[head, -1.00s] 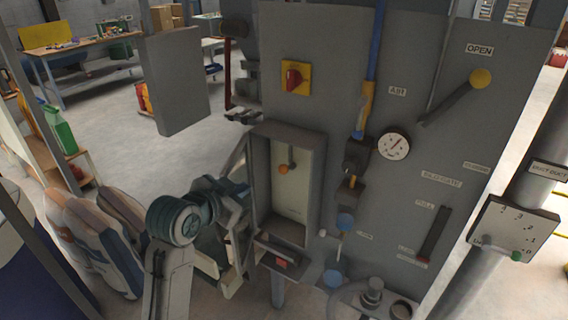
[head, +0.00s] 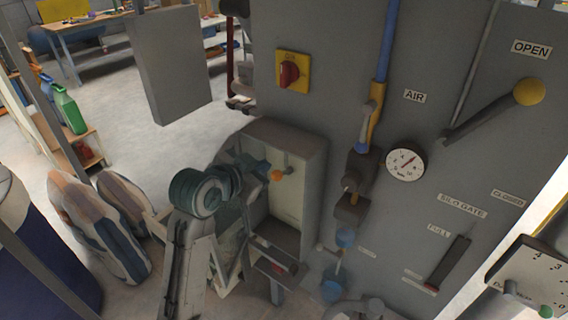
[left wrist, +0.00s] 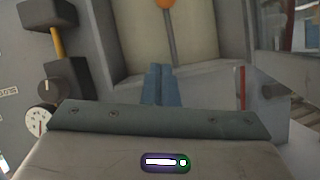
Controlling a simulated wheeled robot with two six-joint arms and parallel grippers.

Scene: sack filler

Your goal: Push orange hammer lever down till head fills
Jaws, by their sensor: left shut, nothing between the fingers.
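The orange-knobbed lever (head: 277,175) hangs on a thin grey stem inside the pale recessed box (head: 314,185) on the grey machine panel. In the left wrist view the orange knob (left wrist: 166,4) is cut off by the top edge. My left gripper (head: 262,168) is at the box opening, just left of the knob in the head view. Its blue fingers (left wrist: 158,85) are shut and empty, pointing into the box. I cannot tell whether they touch the lever. My right gripper is not in view.
The panel carries a red knob on a yellow plate (head: 291,72), an AIR gauge (head: 405,164), a yellow-ended lever (head: 529,92) near OPEN, and a FULL gauge slot (head: 448,262). Filled sacks (head: 98,225) stand left of my arm. Open floor lies behind them.

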